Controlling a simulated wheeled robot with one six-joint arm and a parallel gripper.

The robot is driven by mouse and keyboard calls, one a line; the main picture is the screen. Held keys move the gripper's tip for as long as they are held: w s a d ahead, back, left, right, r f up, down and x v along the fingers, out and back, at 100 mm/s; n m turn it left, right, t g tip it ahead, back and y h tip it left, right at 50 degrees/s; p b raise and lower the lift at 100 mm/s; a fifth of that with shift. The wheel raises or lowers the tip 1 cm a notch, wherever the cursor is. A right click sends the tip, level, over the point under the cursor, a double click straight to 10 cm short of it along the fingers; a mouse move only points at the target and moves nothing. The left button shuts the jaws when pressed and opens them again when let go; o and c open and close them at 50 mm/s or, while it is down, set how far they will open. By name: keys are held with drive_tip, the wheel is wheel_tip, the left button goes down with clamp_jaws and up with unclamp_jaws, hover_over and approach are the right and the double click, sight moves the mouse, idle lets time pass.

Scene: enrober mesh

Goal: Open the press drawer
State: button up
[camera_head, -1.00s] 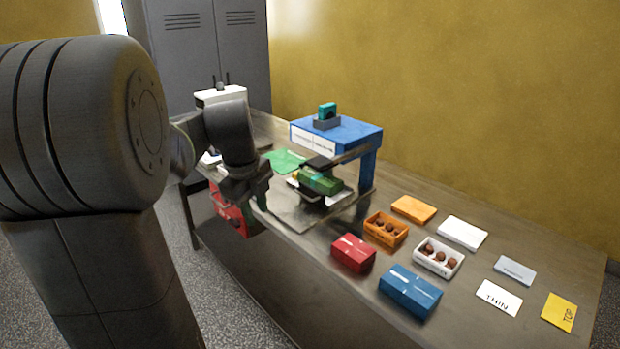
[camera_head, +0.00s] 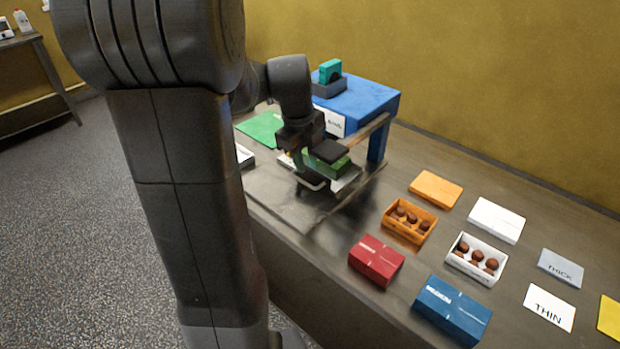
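The press is a blue block-shaped machine (camera_head: 368,98) with a white label on its front, standing on the steel table. A teal piece (camera_head: 330,71) sits on a dark block on its top. Below it, a green block (camera_head: 335,162) rests on a light plate, which may be the drawer; my gripper and the press hide part of it. My gripper (camera_head: 308,165) points down at the left front of the press, close to or over the green block. Contact and finger opening are unclear at this size. My arm hides the table's left part.
An orange box (camera_head: 391,225) and a white box (camera_head: 457,262) hold chocolates. A red box (camera_head: 376,262), a blue box (camera_head: 452,311), orange and white lids and cards reading THICK and THIN lie at the right. A green sheet (camera_head: 262,129) lies behind my arm.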

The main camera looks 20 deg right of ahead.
sight(311, 185)
drive_tip(key=f, duration=0.5)
drive_tip(key=d+f, duration=0.1)
drive_tip(key=f, duration=0.1)
drive_tip(key=shift+w+f, duration=0.2)
drive_tip(key=shift+f, duration=0.1)
drive_tip(key=shift+c, duration=0.4)
clamp_jaws()
